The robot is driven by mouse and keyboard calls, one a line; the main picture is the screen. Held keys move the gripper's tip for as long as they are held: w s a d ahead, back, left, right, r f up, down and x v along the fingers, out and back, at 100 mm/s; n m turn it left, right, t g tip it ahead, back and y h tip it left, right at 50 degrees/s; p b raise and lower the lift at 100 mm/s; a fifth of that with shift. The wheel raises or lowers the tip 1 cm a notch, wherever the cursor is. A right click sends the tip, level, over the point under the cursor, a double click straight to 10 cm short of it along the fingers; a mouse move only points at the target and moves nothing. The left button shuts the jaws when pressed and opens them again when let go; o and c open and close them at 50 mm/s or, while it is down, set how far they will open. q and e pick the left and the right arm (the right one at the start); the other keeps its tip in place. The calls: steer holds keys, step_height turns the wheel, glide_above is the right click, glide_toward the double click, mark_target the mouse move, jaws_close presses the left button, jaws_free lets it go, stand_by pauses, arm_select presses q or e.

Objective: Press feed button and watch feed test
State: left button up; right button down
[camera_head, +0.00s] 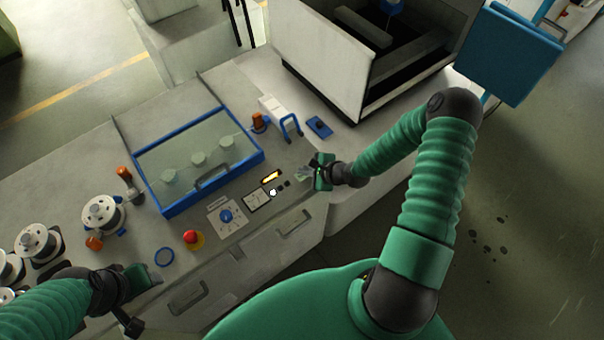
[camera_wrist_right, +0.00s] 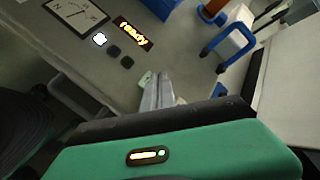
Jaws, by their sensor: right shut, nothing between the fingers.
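A lit white button (camera_head: 273,192) sits on the bench panel, with two dark buttons (camera_head: 283,185) to its right. In the right wrist view the white button (camera_wrist_right: 100,39) is at upper left, beside the dark buttons (camera_wrist_right: 120,56). A lit amber display (camera_head: 271,176) is just above them; its text looks like "Ready" in the right wrist view (camera_wrist_right: 134,33). A square dial gauge (camera_head: 256,200) lies to the left. My right gripper (camera_head: 304,174) is shut and empty, right of the buttons and apart from them. My left gripper (camera_head: 150,277) is at lower left; its fingers are unclear.
A red emergency button (camera_head: 191,237) and a blue knob (camera_head: 226,215) sit left of the gauge. A blue-framed clear cover (camera_head: 200,160) lies behind them. A blue handle (camera_head: 291,125) and a large machine enclosure (camera_head: 322,60) stand beyond my right gripper. Wire spools (camera_head: 102,213) are at left.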

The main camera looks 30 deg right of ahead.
steer(key=shift+f, duration=0.4)
stand_by(0.4)
steer(key=shift+r, duration=0.15)
steer(key=shift+r+p, duration=0.55)
steer(key=shift+r, duration=0.15)
step_height(320, 180, up, 5)
steer(key=p, duration=0.4)
steer(key=shift+r+p, duration=0.1)
steer(key=shift+p, duration=0.3)
stand_by(0.3)
